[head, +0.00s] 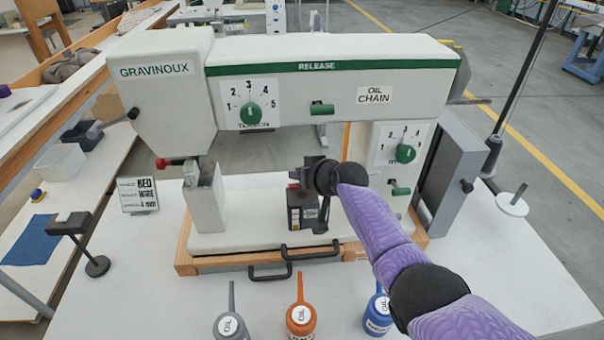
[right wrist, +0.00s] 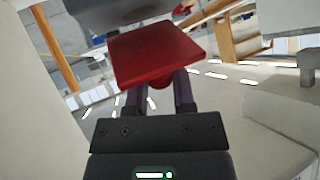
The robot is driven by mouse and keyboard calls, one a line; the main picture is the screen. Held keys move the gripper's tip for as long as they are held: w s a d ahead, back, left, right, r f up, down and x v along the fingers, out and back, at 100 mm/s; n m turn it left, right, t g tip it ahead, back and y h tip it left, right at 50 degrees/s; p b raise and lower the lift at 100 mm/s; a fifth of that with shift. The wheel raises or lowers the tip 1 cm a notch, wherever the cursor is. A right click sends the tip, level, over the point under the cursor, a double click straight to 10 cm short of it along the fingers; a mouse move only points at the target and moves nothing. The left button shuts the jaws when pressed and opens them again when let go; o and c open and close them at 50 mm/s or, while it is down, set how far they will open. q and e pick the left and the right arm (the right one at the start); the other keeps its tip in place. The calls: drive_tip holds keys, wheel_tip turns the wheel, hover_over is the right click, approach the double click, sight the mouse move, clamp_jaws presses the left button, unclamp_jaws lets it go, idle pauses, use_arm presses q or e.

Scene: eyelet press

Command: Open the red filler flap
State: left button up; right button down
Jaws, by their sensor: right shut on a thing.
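The red filler flap (right wrist: 155,52) fills the upper middle of the right wrist view as a flat red plate with a small red knob (right wrist: 160,83) on its near side. In the head view only a small red patch of the flap (head: 293,186) shows above a dark box (head: 301,212) in the machine's opening. My right gripper (right wrist: 158,92) has its two fingers closed around the knob. In the head view my right gripper (head: 308,168) is at the top of the box, partly covering the flap. I cannot tell how far the flap is tilted. My left gripper is out of view.
The white press (head: 330,85) arches over the box, leaving a narrow opening. Black handles (head: 270,270) stand at its front. Grey (head: 230,325), orange (head: 300,318) and blue (head: 378,315) oil bottles stand nearer. A grey panel (head: 445,170) stands right.

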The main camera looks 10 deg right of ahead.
drive_tip(key=shift+c, duration=2.3)
unclamp_jaws()
drive_tip(key=p+v, duration=0.2)
drive_tip(key=p, duration=0.1)
drive_tip(key=shift+s+r, duration=0.1)
drive_tip(key=shift+r, duration=0.35)
drive_tip(key=p+v, duration=0.3)
drive_tip(key=v, duration=0.4)
drive_tip(key=shift+s+d+f+p, duration=0.2)
drive_tip(key=shift+s+f+p, duration=0.05)
drive_tip(key=shift+s+p, duration=0.05)
